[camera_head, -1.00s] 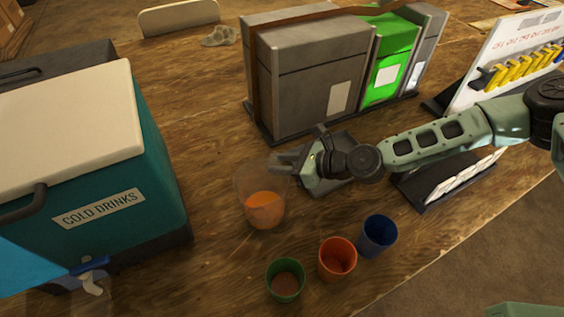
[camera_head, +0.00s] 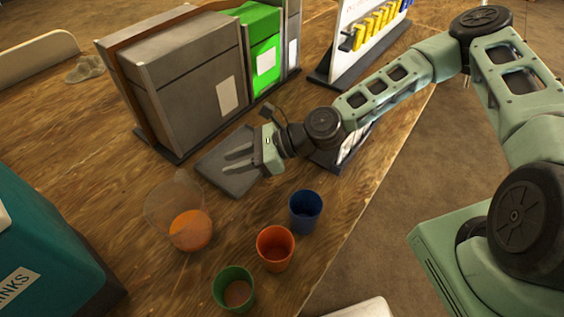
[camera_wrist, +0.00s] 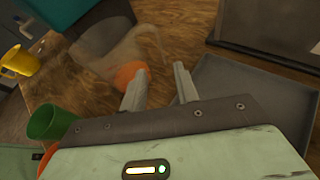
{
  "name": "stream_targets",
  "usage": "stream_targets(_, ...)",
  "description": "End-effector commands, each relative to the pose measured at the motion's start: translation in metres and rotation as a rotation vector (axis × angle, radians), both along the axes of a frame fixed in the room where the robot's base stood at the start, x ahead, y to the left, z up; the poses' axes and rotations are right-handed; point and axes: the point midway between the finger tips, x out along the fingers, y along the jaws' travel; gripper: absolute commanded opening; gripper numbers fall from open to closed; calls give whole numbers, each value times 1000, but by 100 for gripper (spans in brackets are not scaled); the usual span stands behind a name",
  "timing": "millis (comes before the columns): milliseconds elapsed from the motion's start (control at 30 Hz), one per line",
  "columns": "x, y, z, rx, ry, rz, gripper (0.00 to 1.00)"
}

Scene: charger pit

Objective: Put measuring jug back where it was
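The measuring jug (camera_head: 178,212) is clear with orange liquid low inside. It stands upright on the wooden table, left of the cups. In the wrist view the jug (camera_wrist: 112,52) shows beyond my fingers, its orange liquid partly behind one finger. My gripper (camera_head: 228,158) is open and empty, apart from the jug, to its upper right. In the head view it is over a flat dark grey tray (camera_head: 214,163). In the wrist view my two fingers (camera_wrist: 158,88) are parted, with bare table between them, and the tray (camera_wrist: 240,98) lies to their right.
A green cup (camera_head: 234,289), an orange cup (camera_head: 275,248) and a blue cup (camera_head: 305,211) stand in front of the jug. Grey bins (camera_head: 185,85) stand behind the tray. A teal cooler (camera_head: 40,245) is at left.

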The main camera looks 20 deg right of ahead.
Motion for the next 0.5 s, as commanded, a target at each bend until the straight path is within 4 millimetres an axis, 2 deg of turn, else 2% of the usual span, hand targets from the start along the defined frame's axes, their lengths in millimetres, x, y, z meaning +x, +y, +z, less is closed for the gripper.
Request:
stream_targets(167, -19, 2, -5, -92, -79, 120, 30)
stream_targets(333, -62, -9, -15, -320, -297, 454, 30)
stream_targets(500, -96, -36, -11, -528, -526, 834, 30)
